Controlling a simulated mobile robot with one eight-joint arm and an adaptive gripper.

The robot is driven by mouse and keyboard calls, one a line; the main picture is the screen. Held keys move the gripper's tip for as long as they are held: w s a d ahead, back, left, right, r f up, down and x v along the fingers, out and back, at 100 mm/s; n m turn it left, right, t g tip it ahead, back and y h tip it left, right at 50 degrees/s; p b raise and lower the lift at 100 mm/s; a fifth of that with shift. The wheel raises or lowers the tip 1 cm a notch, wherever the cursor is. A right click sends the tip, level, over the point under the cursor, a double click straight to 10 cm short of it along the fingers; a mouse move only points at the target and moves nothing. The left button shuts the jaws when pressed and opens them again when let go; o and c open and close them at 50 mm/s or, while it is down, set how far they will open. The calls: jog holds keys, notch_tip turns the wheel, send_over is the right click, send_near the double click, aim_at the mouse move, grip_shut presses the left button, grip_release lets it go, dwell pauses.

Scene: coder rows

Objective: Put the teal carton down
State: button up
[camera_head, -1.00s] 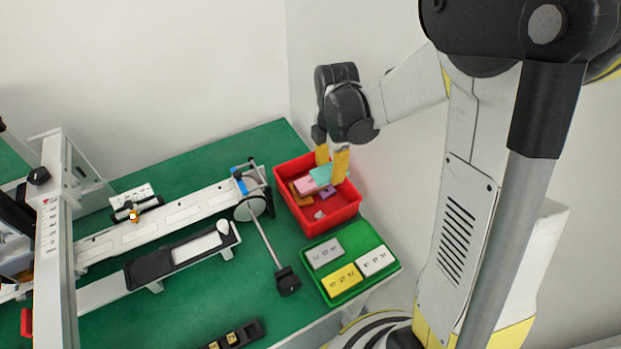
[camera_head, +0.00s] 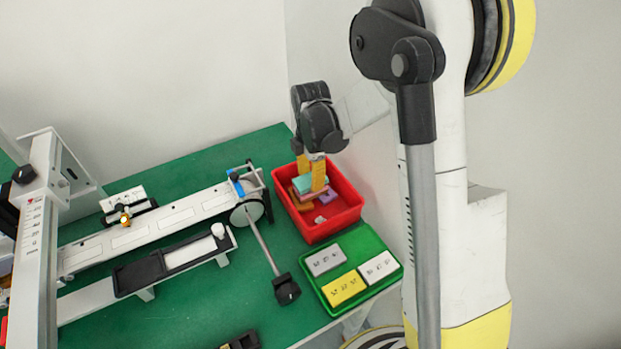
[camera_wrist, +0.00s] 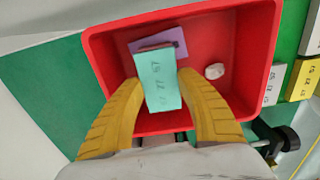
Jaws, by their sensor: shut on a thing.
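My gripper (camera_head: 311,176) has two yellow fingers pointing down into the red bin (camera_head: 346,220). The fingers are shut on the teal carton (camera_head: 303,187), and in the wrist view the carton (camera_wrist: 160,82) shows printed marks on its face between the fingertips (camera_wrist: 161,76). The carton is inside the bin's outline, low among the other pieces. I cannot tell whether it touches the pieces under it.
A purple piece (camera_wrist: 170,39) lies in the bin past the carton, with a small white lump (camera_wrist: 214,71) beside it. A green tray (camera_head: 321,287) with grey, yellow and white blocks stands in front. A long white rail (camera_head: 150,233) and a black-knobbed rod (camera_head: 287,289) are at left.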

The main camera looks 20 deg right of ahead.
aim_at(310, 179)
jog(key=shift+f+b, duration=0.45)
jog(key=shift+f, duration=0.1)
jog(key=o, duration=0.8)
jog(key=shift+r, duration=0.1)
notch_tip(310, 179, up, 12)
jog(key=p, duration=0.5)
jog(key=s+r+m+t, duration=0.3)
jog(key=s+r+m, duration=0.5)
jog(key=r, duration=0.2)
jog(key=shift+s+r+m+t, duration=0.35)
jog(key=shift+s+m+t, duration=0.35)
jog(key=shift+s+m, duration=1.35)
jog(key=shift+s+r+m+t, duration=0.3)
jog(key=shift+s+m+t, duration=0.4)
jog(key=shift+s+m, duration=1.25)
jog(key=shift+s+r+m+t, duration=0.35)
jog(key=shift+s+m+t, duration=0.35)
jog(key=shift+s+m, duration=1.35)
jog(key=shift+w, duration=0.1)
